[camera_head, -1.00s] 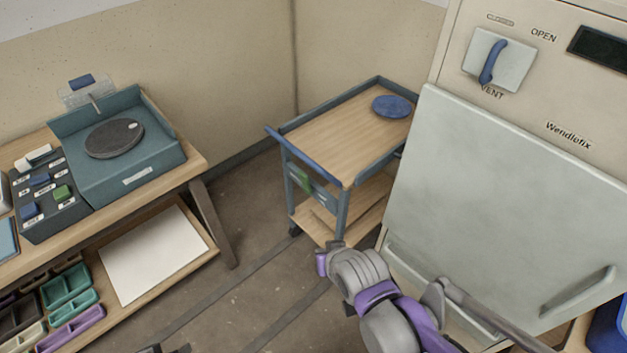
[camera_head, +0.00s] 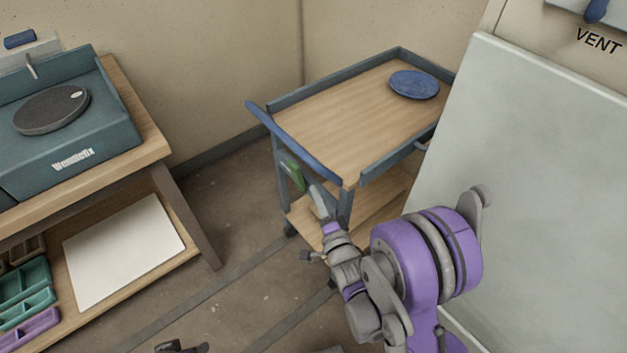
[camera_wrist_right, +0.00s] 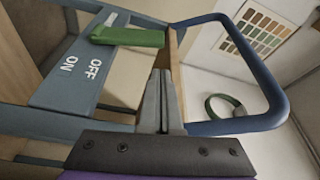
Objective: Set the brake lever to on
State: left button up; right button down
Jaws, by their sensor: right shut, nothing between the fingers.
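The brake lever (camera_head: 293,177) is a green grip on the near end of the blue-grey cart (camera_head: 330,100). My right gripper (camera_head: 317,198) is shut and empty, just beside the lever. In the wrist view the right fingertips (camera_wrist_right: 161,78) are close to the grip's end; I cannot tell whether they touch. A dark part, apparently my left gripper (camera_head: 181,347), shows at the bottom edge, mostly cut off.
A blue disc (camera_head: 414,84) lies on the cart top. The cart's blue handle bar (camera_head: 292,140) runs above the lever. A large pale cabinet (camera_head: 530,170) stands close on the right. A workbench (camera_head: 140,130) is at left, with open floor between.

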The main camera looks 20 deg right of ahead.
aim_at(297, 177)
jog(key=w, duration=0.9)
jog(key=shift+a+r, duration=0.15)
jog(key=shift+r, duration=0.25)
pick_arm(q)
jog(key=shift+s+a, duration=0.1)
jog(key=shift+s, duration=0.05)
pick_arm(e)
jog(key=shift+w, duration=0.1)
